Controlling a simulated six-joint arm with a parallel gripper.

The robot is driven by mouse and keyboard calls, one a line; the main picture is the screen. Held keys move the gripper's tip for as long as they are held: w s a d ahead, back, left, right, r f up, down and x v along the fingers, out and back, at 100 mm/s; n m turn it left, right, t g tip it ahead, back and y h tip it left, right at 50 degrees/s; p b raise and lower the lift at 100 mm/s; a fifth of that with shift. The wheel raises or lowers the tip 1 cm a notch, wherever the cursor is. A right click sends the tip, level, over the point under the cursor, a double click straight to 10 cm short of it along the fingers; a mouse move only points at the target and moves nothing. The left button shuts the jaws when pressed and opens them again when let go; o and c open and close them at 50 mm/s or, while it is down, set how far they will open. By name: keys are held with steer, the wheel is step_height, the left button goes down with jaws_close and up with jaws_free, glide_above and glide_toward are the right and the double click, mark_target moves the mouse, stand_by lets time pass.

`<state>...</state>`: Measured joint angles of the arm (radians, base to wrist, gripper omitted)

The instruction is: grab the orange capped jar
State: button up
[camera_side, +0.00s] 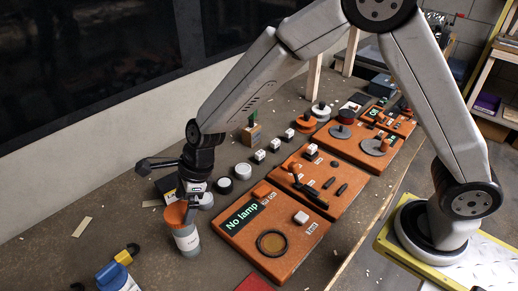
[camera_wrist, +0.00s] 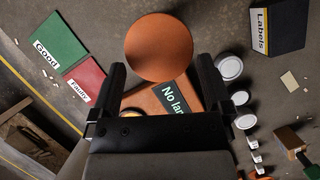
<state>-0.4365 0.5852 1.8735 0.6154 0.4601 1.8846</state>
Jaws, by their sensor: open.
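The orange capped jar (camera_side: 185,238) stands upright on the bench in the side view, a pale body with a label under an orange cap. In the wrist view its round orange cap (camera_wrist: 158,47) shows from above, just beyond and between my fingers. My gripper (camera_wrist: 160,72) is open and empty. In the side view my gripper (camera_side: 190,202) is right above and behind the jar, close to its cap and partly covering it. Whether a finger touches the cap, I cannot tell.
An orange panel reading "No lamp" (camera_side: 240,214) lies right of the jar. White round pieces (camera_side: 243,171) lie behind. Green (camera_wrist: 60,42) and red (camera_wrist: 86,79) mats and a dark Labels box (camera_wrist: 280,25) flank the jar. Bench left of it is mostly clear.

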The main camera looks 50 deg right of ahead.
mark_target(185, 232)
steer(key=shift+a+f, duration=0.1)
steer(key=shift+f, duration=0.05)
steer(key=shift+x, duration=2.55)
jaws_close()
